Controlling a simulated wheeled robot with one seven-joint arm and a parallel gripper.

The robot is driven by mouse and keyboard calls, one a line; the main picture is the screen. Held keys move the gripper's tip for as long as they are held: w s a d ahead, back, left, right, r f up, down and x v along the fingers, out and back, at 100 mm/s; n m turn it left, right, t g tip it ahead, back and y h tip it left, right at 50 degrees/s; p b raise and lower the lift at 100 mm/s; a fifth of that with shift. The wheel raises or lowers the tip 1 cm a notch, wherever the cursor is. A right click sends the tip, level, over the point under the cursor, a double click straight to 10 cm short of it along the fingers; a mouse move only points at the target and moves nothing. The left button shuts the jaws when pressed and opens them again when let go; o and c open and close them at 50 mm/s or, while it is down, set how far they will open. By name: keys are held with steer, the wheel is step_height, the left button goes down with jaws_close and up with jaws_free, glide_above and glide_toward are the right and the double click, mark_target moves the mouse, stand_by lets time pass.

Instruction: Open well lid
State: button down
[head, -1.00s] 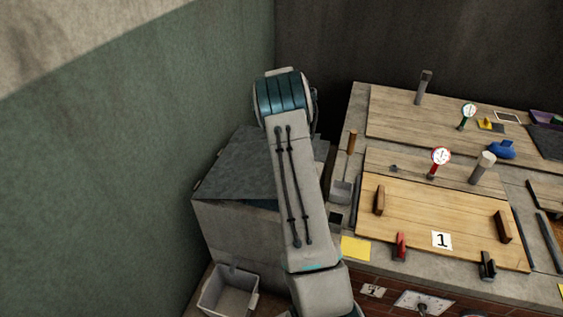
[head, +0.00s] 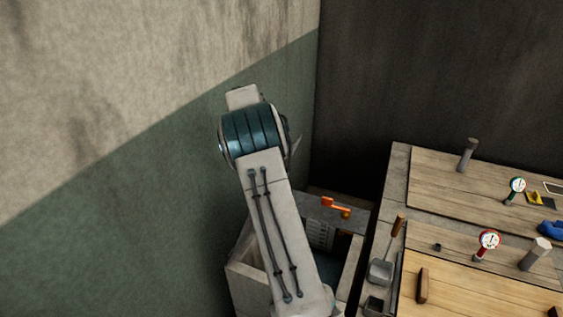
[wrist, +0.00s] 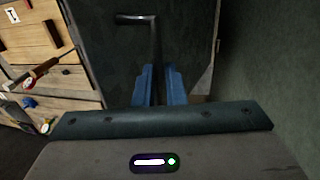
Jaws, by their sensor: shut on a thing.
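The well is a grey box (head: 250,283) left of the counter in the head view. Its top is open, and a dark interior shows partly behind my arm. The lid is the dark panel (wrist: 188,40) filling the middle of the wrist view, with a bent metal handle (wrist: 154,28). My gripper's blue fingers (wrist: 160,86) are closed around the near end of this handle. In the head view my arm hides the gripper and nearly all of the lid, so its exact tilt cannot be told.
An orange lever (head: 336,207) sits at the well's back. A green and beige wall (head: 175,215) is close on the left.

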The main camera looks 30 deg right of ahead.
steer(key=shift+w+a+f+p, duration=0.25)
steer(key=shift+w+a+p, duration=0.2)
steer(key=shift+w+a, duration=0.65)
steer(key=c, duration=1.8)
jaws_free()
steer(key=o, duration=0.3)
steer(key=shift+w, duration=0.1)
steer(key=v, duration=1.4)
steer(key=shift+w+d, duration=0.15)
steer(key=shift+w, duration=0.05)
